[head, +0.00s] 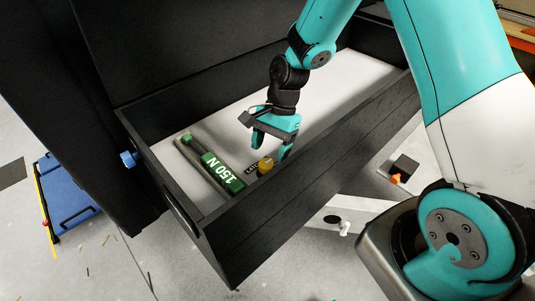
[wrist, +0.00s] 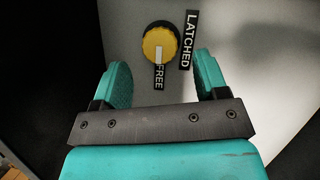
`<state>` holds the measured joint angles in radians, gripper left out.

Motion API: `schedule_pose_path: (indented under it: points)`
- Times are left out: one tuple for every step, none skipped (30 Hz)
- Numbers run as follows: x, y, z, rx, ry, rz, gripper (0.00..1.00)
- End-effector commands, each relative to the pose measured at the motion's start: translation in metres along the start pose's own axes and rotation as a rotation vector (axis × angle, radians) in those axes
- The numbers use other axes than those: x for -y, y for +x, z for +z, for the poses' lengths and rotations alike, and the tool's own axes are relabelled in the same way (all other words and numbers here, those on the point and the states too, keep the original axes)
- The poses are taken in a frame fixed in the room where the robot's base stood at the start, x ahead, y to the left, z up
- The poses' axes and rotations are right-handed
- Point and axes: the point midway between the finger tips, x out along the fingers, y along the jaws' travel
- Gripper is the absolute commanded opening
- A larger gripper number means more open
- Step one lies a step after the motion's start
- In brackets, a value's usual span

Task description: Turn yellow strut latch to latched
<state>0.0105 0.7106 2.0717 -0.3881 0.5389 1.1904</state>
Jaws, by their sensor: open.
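The yellow strut latch (wrist: 160,40) is a round knob with a dark rim and a white pointer mark. The pointer points down in the wrist view, toward the label FREE (wrist: 159,77). The label LATCHED (wrist: 189,38) is to the knob's right. In the head view the yellow knob (head: 265,165) sits inside the black box, beside a green strut marked 150 N (head: 221,172). My gripper (head: 270,149) is open and close to the knob. In the wrist view my gripper (wrist: 162,62) has one finger on each side below the knob, not closed on it.
The black box's walls (head: 290,185) stand around the pale floor panel (head: 230,118). A tall black panel (head: 90,110) rises at the left. The panel right of my gripper is bare.

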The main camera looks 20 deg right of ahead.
Motion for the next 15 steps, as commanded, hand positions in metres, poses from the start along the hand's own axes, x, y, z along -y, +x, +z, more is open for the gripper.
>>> schedule_pose_path:
  points:
    - [-0.001, 0.007, 0.002, 0.003, 0.000, 0.005, 0.67]
    - [-0.001, 0.012, 0.001, 0.002, 0.000, 0.004, 0.67]
    - [-0.001, 0.018, 0.001, 0.003, 0.000, 0.004, 0.67]
    - [-0.001, 0.021, 0.001, 0.002, 0.000, 0.002, 0.67]
    - [-0.001, 0.025, 0.000, 0.002, 0.001, 0.002, 0.67]
    - [-0.001, 0.029, 0.000, 0.001, 0.001, 0.001, 0.67]
    - [-0.001, 0.031, 0.000, 0.001, 0.001, 0.000, 0.67]
    - [-0.001, 0.033, 0.000, 0.001, 0.001, 0.000, 0.67]
    - [-0.001, 0.035, 0.000, 0.000, 0.001, 0.000, 0.67]
    - [-0.001, 0.036, -0.001, 0.000, 0.001, 0.000, 0.67]
    - [-0.001, 0.037, -0.001, 0.000, 0.001, -0.001, 0.67]
    - [-0.001, 0.037, -0.001, -0.001, 0.001, -0.001, 0.67]
    - [-0.001, 0.038, -0.001, -0.001, 0.001, -0.001, 0.67]
    - [-0.001, 0.038, -0.001, -0.001, 0.001, -0.002, 0.67]
    - [-0.001, 0.038, -0.001, -0.001, 0.001, -0.002, 0.67]
